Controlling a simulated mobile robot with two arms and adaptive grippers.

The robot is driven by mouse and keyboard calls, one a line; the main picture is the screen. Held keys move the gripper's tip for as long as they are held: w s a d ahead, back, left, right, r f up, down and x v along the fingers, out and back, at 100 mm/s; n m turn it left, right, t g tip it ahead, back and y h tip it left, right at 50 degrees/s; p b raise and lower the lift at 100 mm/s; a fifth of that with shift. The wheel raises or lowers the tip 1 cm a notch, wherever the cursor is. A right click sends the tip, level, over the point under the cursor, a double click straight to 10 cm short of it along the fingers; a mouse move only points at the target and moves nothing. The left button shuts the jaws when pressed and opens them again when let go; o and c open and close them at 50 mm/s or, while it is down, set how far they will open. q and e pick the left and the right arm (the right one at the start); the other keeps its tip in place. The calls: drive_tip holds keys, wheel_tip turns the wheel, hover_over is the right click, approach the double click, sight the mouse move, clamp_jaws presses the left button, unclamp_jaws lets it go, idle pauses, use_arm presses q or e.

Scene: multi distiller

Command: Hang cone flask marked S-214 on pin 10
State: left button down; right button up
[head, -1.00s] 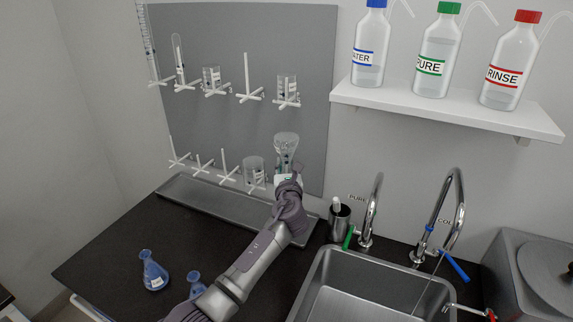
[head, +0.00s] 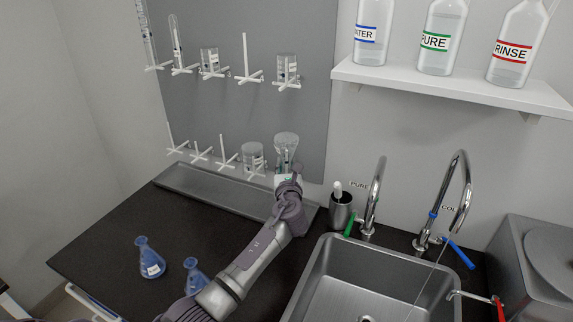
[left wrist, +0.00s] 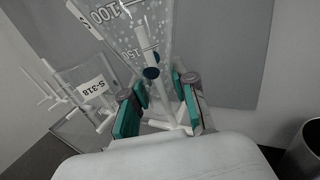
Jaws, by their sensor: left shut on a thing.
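A clear cone flask (head: 286,147) is upside down, wide base up, at the right end of the lower pin row on the grey pegboard (head: 235,110). My left gripper (head: 287,179) is shut on its neck from below. The left wrist view shows the flask (left wrist: 140,30) between the green-padded fingers (left wrist: 160,97), with graduations 100 and 150. A white pin (left wrist: 145,38) shows through the glass; I cannot tell whether it is inside or behind. I cannot read the flask's label or a pin number. My right gripper is out of view.
A beaker marked S-318 (left wrist: 88,85) hangs just left of the flask. Two blue flasks (head: 149,258) (head: 195,273) stand on the dark counter. A drip tray (head: 215,186) lies below the pegs. A sink (head: 375,285) with taps is at right, below a bottle shelf (head: 445,86).

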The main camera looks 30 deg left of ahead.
use_arm(q)
drive_tip(key=shift+f+b, duration=1.1)
drive_tip(key=shift+f, duration=0.5)
drive_tip(key=c, duration=0.8)
unclamp_jaws()
drive_tip(key=shift+c, duration=0.2)
drive_tip(key=v, duration=1.2)
drive_tip(key=shift+s, duration=0.1)
